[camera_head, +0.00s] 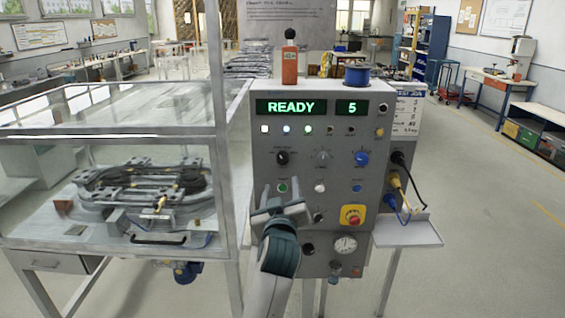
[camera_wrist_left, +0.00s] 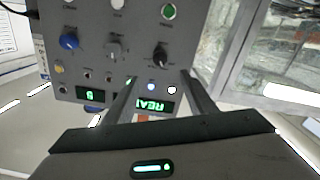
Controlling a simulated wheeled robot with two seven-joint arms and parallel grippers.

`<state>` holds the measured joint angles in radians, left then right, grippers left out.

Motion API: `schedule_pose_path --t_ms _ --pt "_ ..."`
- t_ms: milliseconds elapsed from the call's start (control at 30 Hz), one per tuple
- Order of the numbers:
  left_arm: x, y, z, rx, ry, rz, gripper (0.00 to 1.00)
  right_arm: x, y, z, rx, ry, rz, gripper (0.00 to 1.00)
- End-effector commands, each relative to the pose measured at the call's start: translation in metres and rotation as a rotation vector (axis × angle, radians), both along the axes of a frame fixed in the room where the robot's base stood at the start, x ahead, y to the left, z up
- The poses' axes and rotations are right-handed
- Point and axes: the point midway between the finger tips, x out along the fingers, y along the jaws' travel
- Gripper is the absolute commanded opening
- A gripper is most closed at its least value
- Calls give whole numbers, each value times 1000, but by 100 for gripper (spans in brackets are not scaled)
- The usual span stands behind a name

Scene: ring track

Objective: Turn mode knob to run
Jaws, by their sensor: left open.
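The grey control panel (camera_head: 303,215) stands in the middle of the head view. It carries a row of three knobs: a black knob (camera_head: 282,157), a grey knob (camera_head: 322,157) and a blue knob (camera_head: 361,158). Their labels are too small to read, so I cannot tell which is the mode knob. My left gripper (camera_head: 281,190) is open and empty in front of the panel, below the black knob in this view. In the left wrist view the panel appears upside down, and the black knob (camera_wrist_left: 160,56) lies just beyond the gap between the fingertips. My right gripper is not in view.
The green displays (camera_head: 291,107) read READY and 5. A red emergency button (camera_head: 352,216) on yellow and a gauge (camera_head: 344,244) sit lower on the panel. A glazed enclosure (camera_head: 222,150) with the ring track (camera_head: 150,185) stands close on the left. Cables hang at the panel's right side.

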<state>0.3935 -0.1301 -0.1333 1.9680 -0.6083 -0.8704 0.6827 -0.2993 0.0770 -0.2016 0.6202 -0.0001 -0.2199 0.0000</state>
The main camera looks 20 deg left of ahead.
Motion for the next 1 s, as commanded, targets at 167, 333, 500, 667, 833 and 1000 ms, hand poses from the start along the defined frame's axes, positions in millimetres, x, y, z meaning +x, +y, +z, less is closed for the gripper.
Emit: schedule_pose_path --t_ms 167,333,500,667,833,1000 --pt "27 8 3 3 1 1 51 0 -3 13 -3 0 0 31" --pt "53 16 3 3 3 2 51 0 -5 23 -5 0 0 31" --pt "78 23 3 3 2 1 51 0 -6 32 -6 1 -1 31" --pt "100 29 3 3 2 1 51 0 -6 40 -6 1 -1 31" --pt "122 35 2 2 2 1 51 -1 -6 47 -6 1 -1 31" --pt "136 39 2 1 0 0 51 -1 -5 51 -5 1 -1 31"
